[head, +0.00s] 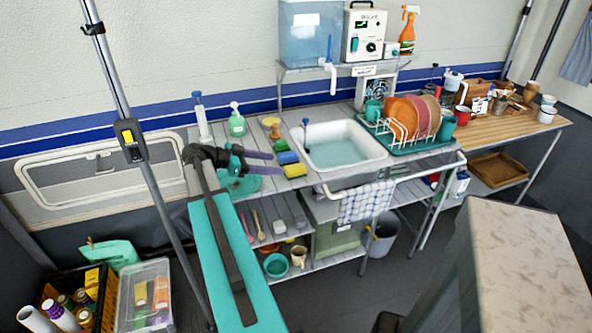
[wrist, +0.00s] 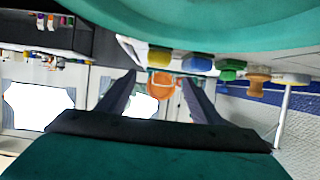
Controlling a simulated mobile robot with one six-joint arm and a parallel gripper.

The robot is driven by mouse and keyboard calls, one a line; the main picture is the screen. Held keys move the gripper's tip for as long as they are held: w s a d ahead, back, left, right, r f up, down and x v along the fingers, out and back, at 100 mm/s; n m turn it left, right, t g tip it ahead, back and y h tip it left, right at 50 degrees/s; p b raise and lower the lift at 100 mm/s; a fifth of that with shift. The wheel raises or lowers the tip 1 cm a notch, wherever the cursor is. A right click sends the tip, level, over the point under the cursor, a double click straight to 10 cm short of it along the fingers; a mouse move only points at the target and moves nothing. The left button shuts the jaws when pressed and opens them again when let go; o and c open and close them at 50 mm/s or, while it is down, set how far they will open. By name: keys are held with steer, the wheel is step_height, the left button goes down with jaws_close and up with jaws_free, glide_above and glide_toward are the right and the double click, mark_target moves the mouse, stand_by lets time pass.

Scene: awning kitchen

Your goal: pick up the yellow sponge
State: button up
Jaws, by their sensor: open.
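The yellow sponge (head: 294,170) lies on the slatted counter just left of the sink, at the near end of a row with a blue sponge (head: 288,157) and a green sponge (head: 280,146). My gripper (head: 272,162) is open, its two fingers pointing right toward the yellow and blue sponges. In the wrist view the yellow sponge (wrist: 159,57) shows above the gap between the fingertips (wrist: 159,79), with nothing held. The blue sponge (wrist: 197,62) and green sponge (wrist: 230,66) are to its right there.
The sink (head: 340,146) stands right of the sponges, with a dish rack (head: 400,135) beyond. A soap bottle (head: 237,124) and a wooden brush (head: 272,127) stand behind.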

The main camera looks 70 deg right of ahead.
mark_target(296, 167)
steer(key=shift+x, duration=1.6)
steer(key=shift+p+x, duration=0.75)
steer(key=shift+x, duration=0.05)
steer(key=shift+p+x, duration=0.6)
steer(key=shift+x, duration=1.2)
steer(key=shift+s+a+f, duration=0.1)
steer(key=shift+a, duration=0.1)
steer(key=c, duration=1.1)
steer(key=shift+r, duration=0.2)
